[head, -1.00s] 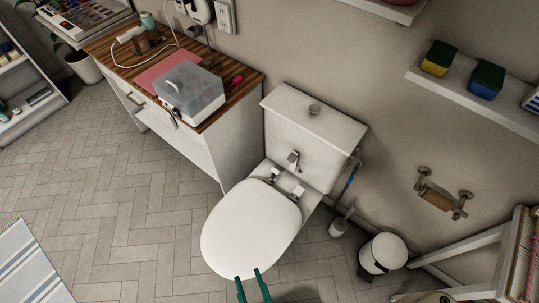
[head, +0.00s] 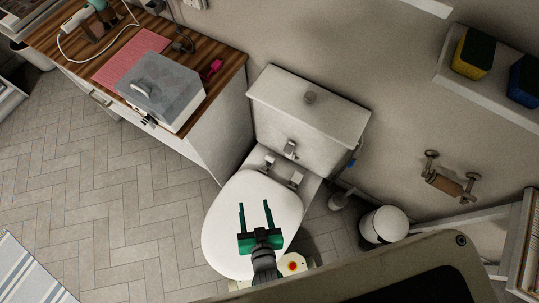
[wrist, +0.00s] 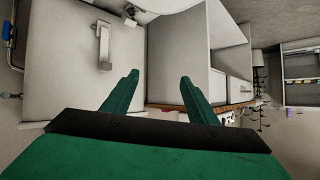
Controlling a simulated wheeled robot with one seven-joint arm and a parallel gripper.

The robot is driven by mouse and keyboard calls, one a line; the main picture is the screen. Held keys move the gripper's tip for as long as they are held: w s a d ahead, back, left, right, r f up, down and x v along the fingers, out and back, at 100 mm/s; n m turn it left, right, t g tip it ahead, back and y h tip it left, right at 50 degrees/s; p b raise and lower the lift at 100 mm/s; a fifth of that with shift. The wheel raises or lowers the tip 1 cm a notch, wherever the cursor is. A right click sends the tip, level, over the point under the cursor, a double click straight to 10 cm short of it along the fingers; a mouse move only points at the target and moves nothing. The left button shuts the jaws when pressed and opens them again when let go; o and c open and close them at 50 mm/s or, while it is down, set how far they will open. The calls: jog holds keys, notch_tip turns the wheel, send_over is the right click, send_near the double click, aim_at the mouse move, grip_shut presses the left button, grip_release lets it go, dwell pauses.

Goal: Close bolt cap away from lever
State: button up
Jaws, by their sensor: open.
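A white toilet has a chrome lever (head: 290,149) on the front of its tank (head: 308,108); the lever also shows in the wrist view (wrist: 104,46). Two small chrome bolt caps sit at the back of the closed seat lid (head: 238,195), a left cap (head: 268,163) and a right cap (head: 296,180). Their exact open angle is too small to tell. Chrome cap parts (wrist: 131,11) show at the top of the wrist view. My green gripper (head: 254,203) is open and empty above the lid, its fingers towards the tank, apart from both caps.
A wooden-topped cabinet (head: 222,84) with a grey-lidded box (head: 160,88) stands left of the toilet. A small bin (head: 384,223) and a toilet brush (head: 338,201) stand at right. A paper holder (head: 446,181) is on the wall.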

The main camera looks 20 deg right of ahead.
jog(key=w+d+f+m+g+h, duration=0.1)
jog(key=w+d+f+m+g, duration=0.25)
jog(key=w+f, duration=0.8)
jog(key=m+g+h, duration=0.2)
jog(key=m+g, duration=0.1)
jog(key=g, duration=0.2)
send_near(270, 158)
jog(key=shift+m+g, duration=0.25)
jog(key=x, duration=1)
jog(key=shift+w+d, duration=0.1)
jog(key=shift+w, duration=0.25)
jog(key=c, duration=1.1)
